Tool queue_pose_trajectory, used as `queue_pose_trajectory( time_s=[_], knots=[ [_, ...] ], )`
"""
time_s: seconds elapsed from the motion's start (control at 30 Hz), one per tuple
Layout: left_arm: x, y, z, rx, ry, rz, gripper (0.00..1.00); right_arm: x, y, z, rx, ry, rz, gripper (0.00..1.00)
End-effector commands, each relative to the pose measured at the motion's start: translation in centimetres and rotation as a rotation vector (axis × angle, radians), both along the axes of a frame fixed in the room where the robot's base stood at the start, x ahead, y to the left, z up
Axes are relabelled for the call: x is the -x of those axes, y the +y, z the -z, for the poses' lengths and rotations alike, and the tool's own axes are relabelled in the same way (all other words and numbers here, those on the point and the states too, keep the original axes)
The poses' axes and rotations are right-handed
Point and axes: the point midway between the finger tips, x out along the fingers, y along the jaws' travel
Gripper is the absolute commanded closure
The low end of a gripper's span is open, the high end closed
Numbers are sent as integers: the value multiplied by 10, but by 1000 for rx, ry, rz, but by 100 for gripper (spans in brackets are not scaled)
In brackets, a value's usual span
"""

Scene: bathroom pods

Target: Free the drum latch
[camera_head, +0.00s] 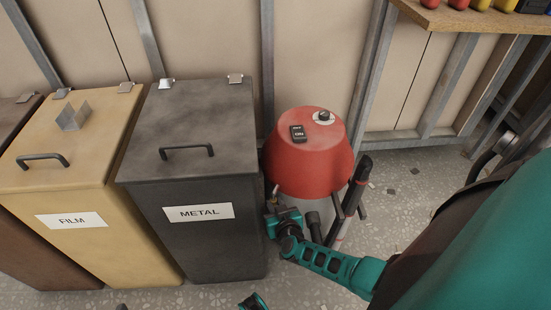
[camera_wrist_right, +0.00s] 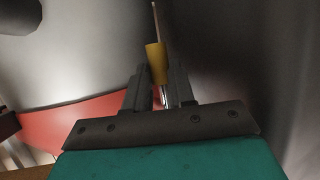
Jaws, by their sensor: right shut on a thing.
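The drum (camera_head: 315,215) is a grey canister with a red domed lid (camera_head: 308,165), standing to the right of the METAL bin. The drum latch (camera_wrist_right: 156,62) shows in the right wrist view as a thin metal lever with a yellow sleeve. My right gripper (camera_head: 273,208) is low at the drum's left side, just below the red lid's rim. In the right wrist view its jaws (camera_wrist_right: 163,92) are shut on the lower metal part of the latch. A teal part at the bottom edge, likely of my left gripper (camera_head: 253,301), is mostly cut off.
The dark METAL bin (camera_head: 190,135) stands close to the left of my right gripper. A yellow FILM bin (camera_head: 70,185) stands beyond it. A dark upright tube (camera_head: 358,185) is at the drum's right. A wooden shelf (camera_head: 480,18) is at the upper right.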

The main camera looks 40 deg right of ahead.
Motion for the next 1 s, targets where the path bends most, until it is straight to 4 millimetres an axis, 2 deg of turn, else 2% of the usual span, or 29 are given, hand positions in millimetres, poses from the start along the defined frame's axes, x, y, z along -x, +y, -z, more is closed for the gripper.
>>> queue_pose_trajectory(
  time_s=[0.27,0.67,0.7,0.97,1.0],
  knots=[
    [-4,4,-24,-1,-21,-12,57,1,-3,-7,45,79,4,100],
    [-1,10,-14,-16,-9,-22,57,3,-2,-2,59,108,1,100],
    [0,10,-14,-17,-8,-20,57,3,-2,-2,59,108,1,75],
    [0,9,-14,-16,-7,-16,57,3,-2,-2,58,108,0,50],
    [1,8,-14,-15,-8,-16,57,4,-2,-2,58,108,0,50]
  ],
)
